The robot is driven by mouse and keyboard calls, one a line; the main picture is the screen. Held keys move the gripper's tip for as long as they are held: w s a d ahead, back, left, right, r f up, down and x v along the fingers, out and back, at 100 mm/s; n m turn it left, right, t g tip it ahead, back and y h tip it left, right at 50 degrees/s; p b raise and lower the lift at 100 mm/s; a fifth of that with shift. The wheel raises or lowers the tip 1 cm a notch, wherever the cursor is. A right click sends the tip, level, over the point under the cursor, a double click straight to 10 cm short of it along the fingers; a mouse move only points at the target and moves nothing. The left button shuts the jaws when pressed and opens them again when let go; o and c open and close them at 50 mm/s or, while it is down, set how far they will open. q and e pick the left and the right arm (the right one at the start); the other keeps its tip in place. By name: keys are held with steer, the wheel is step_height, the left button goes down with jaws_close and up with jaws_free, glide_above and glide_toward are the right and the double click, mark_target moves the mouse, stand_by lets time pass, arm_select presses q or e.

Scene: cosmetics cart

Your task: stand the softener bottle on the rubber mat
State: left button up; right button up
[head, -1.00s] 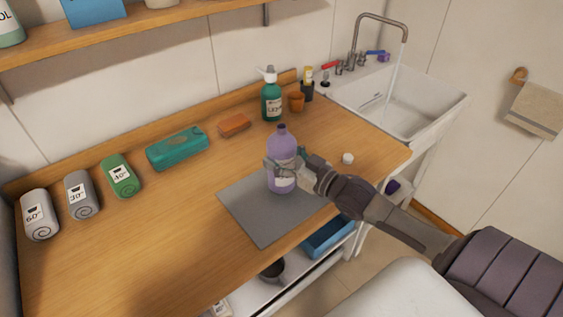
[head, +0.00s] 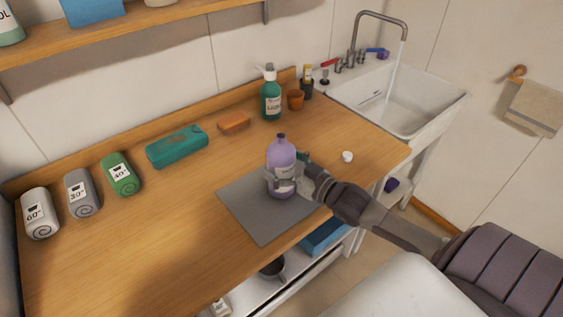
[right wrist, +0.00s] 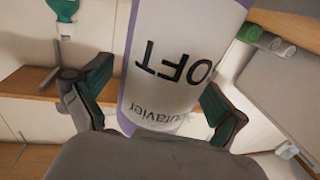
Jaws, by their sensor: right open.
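The softener bottle (head: 282,154) is lilac with a purple cap and a pale label. It stands upright on the grey rubber mat (head: 246,217), towards its far right part. My right gripper (head: 286,178) is open, with its fingers on either side of the bottle's lower half. In the right wrist view the bottle (right wrist: 178,60) fills the middle, its "SOFT" label upside down, between the two spread fingers (right wrist: 160,88). Its base is hidden there. My left gripper is not in view.
A white cap (head: 347,157) lies right of the mat. A green pump bottle (head: 270,99), an orange cup (head: 295,100), an orange block (head: 234,122) and a teal case (head: 177,146) stand behind. Rolled towels (head: 121,174) line the left. The sink (head: 405,100) has running water.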

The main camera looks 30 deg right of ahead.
steer(key=shift+r, duration=0.1)
steer(key=shift+s+d, duration=0.1)
steer(key=shift+s, duration=0.15)
steer(key=b+v, duration=0.1)
steer(key=v, duration=1)
steer(key=shift+s, duration=0.2)
